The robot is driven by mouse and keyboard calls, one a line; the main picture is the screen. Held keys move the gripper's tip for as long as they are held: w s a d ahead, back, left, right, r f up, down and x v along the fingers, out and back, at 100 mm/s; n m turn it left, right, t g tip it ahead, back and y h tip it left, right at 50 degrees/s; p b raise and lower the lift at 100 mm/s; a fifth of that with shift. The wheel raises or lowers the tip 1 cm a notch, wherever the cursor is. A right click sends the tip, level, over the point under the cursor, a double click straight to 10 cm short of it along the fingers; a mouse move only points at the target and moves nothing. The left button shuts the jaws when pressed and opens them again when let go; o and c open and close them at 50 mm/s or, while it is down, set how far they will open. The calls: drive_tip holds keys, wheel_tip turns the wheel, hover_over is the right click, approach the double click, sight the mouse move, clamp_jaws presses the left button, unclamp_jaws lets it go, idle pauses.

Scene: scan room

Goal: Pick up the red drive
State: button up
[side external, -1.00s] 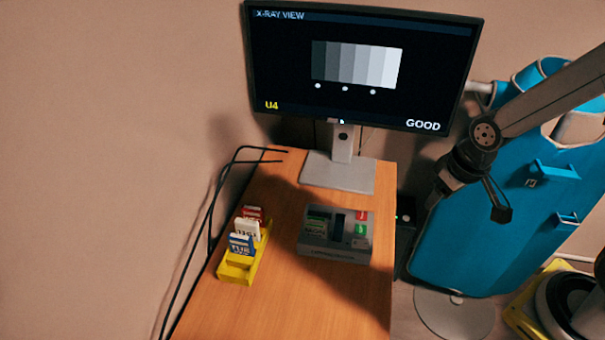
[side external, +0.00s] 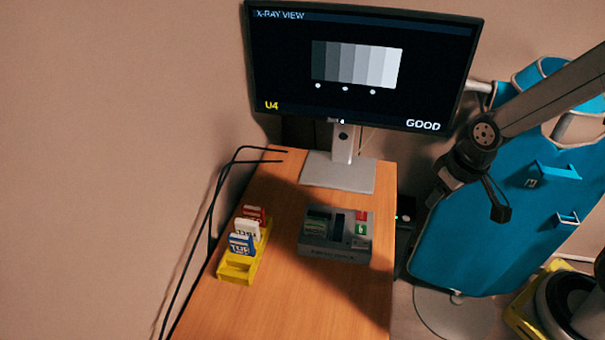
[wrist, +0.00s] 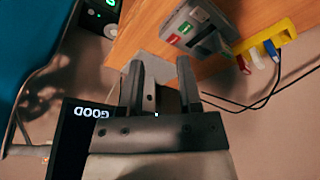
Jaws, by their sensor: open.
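The red drive (side external: 254,213) stands in the far slot of a yellow holder (side external: 233,277) on the left of the desk, behind a white drive (side external: 246,232) and a blue drive (side external: 240,245). In the wrist view the red drive (wrist: 243,64) shows at the holder's end, beside the grey device. My gripper (side external: 499,204) is at the right, off the desk's edge and well apart from the drives. In the wrist view my gripper (wrist: 160,68) has its two fingers apart with nothing held between them.
A grey device (side external: 333,252) with a green drive in a slot and red and green labels sits right of the holder. A monitor (side external: 362,65) stands at the back. Black cables (side external: 212,205) run along the desk's left edge. The desk's front (side external: 290,310) is clear.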

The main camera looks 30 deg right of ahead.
drive_tip(key=w+a+n, duration=0.2)
drive_tip(key=w+a, duration=0.2)
drive_tip(key=w, duration=0.6)
drive_tip(key=n+y, duration=0.3)
drive_tip(key=n, duration=0.4)
hover_over(254, 208)
drive_tip(key=s+d, duration=0.2)
wheel_tip(254, 208, down, 11)
drive_tip(key=shift+w, duration=0.2)
drive_tip(key=shift+f, duration=0.1)
drive_tip(key=shift+x, duration=1.2)
drive_tip(key=shift+w, duration=0.1)
drive_tip(key=shift+t, duration=0.3)
drive_tip(key=shift+x, duration=2.5)
drive_tip(key=shift+a, duration=0.2)
